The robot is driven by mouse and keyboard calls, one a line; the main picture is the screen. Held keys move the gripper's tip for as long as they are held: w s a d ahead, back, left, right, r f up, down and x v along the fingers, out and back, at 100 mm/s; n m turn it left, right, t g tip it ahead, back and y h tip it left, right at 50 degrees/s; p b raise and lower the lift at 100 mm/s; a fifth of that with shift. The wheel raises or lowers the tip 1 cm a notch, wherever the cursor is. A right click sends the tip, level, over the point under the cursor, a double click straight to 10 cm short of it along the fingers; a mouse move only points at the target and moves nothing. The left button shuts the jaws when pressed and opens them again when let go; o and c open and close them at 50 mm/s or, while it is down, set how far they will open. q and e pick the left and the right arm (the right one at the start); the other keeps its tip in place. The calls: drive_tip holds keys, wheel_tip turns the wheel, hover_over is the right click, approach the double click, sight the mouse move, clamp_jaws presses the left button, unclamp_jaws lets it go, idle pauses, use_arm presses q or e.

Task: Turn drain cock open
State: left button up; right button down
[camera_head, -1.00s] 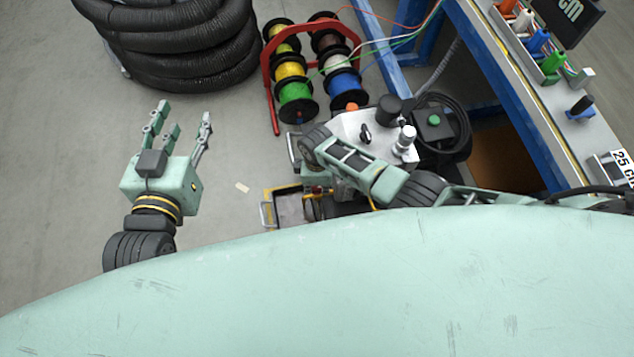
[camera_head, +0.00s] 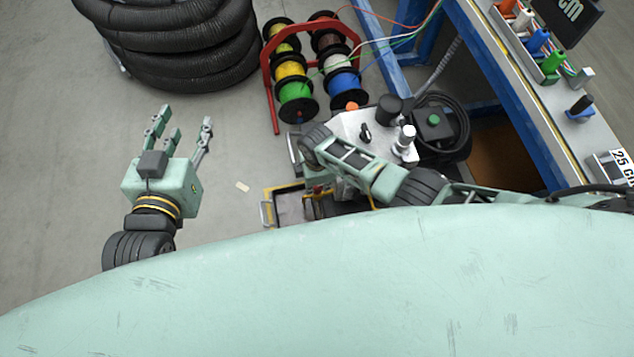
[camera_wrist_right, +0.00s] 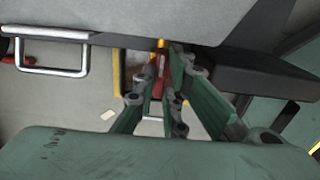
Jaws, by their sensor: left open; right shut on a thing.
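The drain cock is a small red handle (camera_wrist_right: 157,78) with a yellow part above it, seen between my right fingers in the right wrist view, low on the grey machine (camera_wrist_right: 130,18). My right gripper (camera_wrist_right: 160,100) is shut on the drain cock; the fingers hide part of it, so its exact angle cannot be told. In the head view my right arm hides most of this contact. My left gripper (camera_head: 186,120) is open and empty, over bare floor at the left.
A tray with a yellow edge (camera_head: 268,194) lies below the machine (camera_head: 350,124). A red rack of wire spools (camera_head: 265,75) and a stack of black hose (camera_head: 180,50) stand behind. A blue-framed bench (camera_head: 500,85) is at the right. Floor around my left gripper is clear.

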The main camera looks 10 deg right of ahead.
drive_tip(key=c, duration=1.8)
unclamp_jaws()
wheel_tip(320, 180, up, 12)
drive_tip(key=shift+a, duration=0.1)
